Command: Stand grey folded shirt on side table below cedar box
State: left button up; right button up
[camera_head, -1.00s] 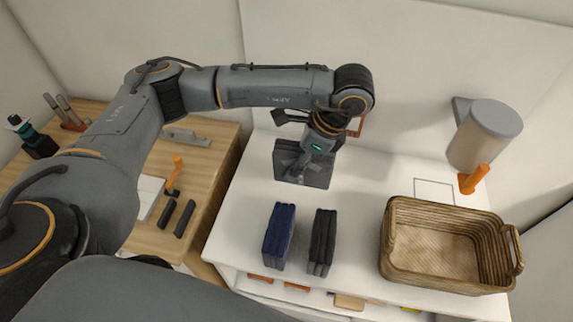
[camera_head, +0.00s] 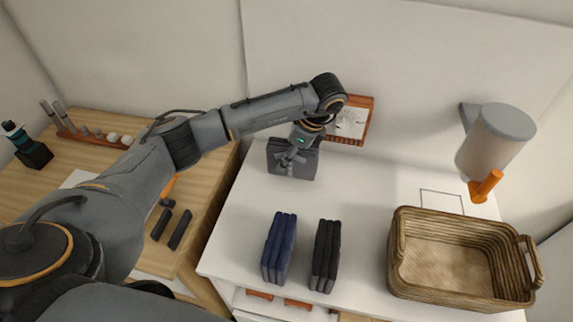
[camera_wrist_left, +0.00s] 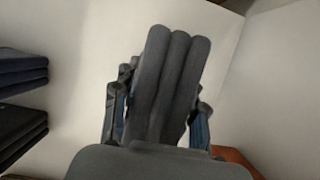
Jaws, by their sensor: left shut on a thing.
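The grey folded shirt (camera_head: 279,162) is a dark grey block at the back left of the white table top (camera_head: 235,225). My left gripper (camera_head: 292,155) is shut on it from above. In the left wrist view, the shirt (camera_wrist_left: 172,85) shows three thick folds between the fingers (camera_wrist_left: 158,125). I cannot tell whether it touches the table. A reddish-brown box (camera_head: 368,122) with a pale face, seemingly the cedar box, is at the back wall, just right of the gripper and partly hidden by my arm. My right gripper is not in view.
A navy folded shirt (camera_head: 279,247) and a black one (camera_head: 325,255) stand near the front edge. A wicker basket (camera_head: 408,290) is at the right, below a grey cylinder (camera_head: 490,145) with an orange part. The table between shirts and basket is clear. A wooden table (camera_head: 195,225) holds tools.

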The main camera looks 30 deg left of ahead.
pick_arm(q)
notch_tip(320, 180, down, 3)
jog(key=shift+f, duration=0.1)
jog(key=o, duration=1.3)
jog(key=shift+c, duration=0.2)
jog(key=p+v, duration=0.1)
jog(key=v, duration=1.1)
